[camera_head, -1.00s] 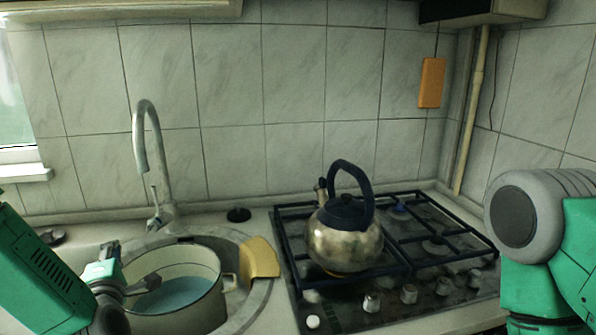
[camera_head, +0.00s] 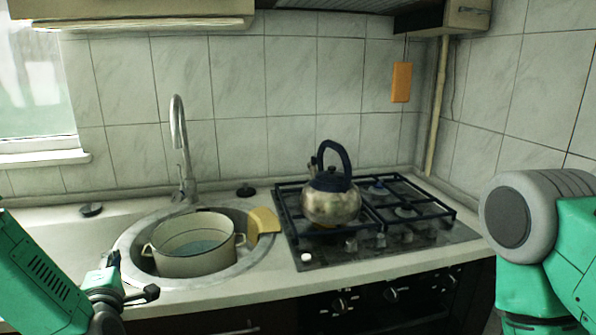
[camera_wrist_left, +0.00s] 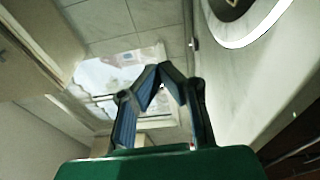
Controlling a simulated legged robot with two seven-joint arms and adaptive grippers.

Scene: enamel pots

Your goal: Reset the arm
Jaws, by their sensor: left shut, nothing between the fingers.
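My left gripper (camera_head: 136,278) is at the lower left of the head view, in front of the counter edge and apart from the pot. In the left wrist view its two fingers (camera_wrist_left: 161,80) meet at the tips with nothing between them. My right arm's green and grey links show at the right edge of the head view; its gripper is out of sight. A cream enamel pot (camera_head: 195,262) with blue inside its bottom sits upright in the round sink.
The sink (camera_head: 240,262) is set in a pale counter (camera_head: 60,237). A yellow piece (camera_head: 264,221) leans at the sink's right rim. A metal kettle (camera_head: 331,205) stands on the gas stove (camera_head: 415,236). A tap (camera_head: 181,140) rises behind the sink.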

